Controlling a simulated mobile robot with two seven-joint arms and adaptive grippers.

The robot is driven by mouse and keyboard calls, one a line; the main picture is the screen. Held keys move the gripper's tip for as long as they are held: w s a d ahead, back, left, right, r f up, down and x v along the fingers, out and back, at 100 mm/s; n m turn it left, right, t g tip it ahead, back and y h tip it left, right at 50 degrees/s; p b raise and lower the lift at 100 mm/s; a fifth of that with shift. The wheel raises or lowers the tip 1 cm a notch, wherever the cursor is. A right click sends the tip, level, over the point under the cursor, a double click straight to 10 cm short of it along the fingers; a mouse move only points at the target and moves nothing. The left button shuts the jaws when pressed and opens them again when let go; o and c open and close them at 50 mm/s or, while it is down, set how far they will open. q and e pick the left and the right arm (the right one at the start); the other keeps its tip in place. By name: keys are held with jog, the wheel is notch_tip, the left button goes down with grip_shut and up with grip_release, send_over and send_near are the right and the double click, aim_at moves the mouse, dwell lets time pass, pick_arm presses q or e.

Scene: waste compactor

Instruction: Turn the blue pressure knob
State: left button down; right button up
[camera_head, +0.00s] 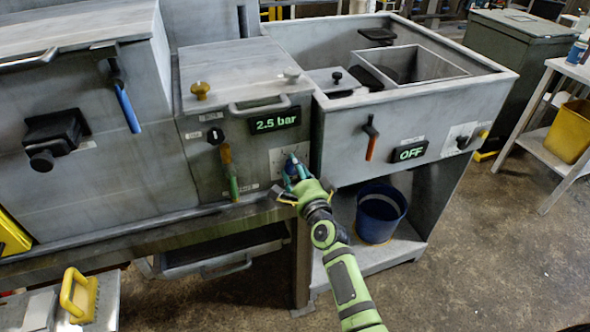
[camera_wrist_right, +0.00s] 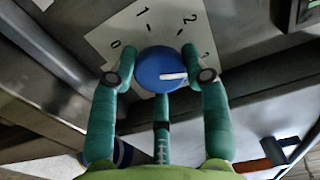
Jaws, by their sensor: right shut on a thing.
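The blue pressure knob (camera_wrist_right: 158,70) is round, with a white pointer line, in front of a white dial plate (camera_wrist_right: 125,32) marked 0, 1, 2 and a partly hidden mark. The pointer lies toward the right in the wrist view. My right gripper (camera_wrist_right: 160,75) is shut on the knob, with teal fingers on its left and right sides and a third finger below. In the head view my right gripper (camera_head: 292,168) reaches the panel's lower right, and the knob is mostly hidden by its fingers. A display (camera_head: 275,120) above reads "2.5 bar". My left gripper is not in view.
A handle with orange and green parts (camera_head: 229,170) hangs left of the knob. A sink unit (camera_head: 390,150) with an "OFF" display (camera_head: 410,151) stands at the right. A blue bucket (camera_head: 381,214) sits on the shelf below. A metal ledge (camera_head: 160,238) runs below the panel.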

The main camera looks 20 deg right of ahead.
jog(key=shift+w+d+r+m, duration=0.1)
jog(key=shift+d+r+m, duration=0.3)
jog(key=shift+m, duration=0.3)
jog(key=o, duration=1.1)
jog(key=shift+f, duration=0.15)
jog(key=shift+a+f, duration=0.1)
jog(key=s, duration=1.2)
jog(key=shift+d, duration=0.3)
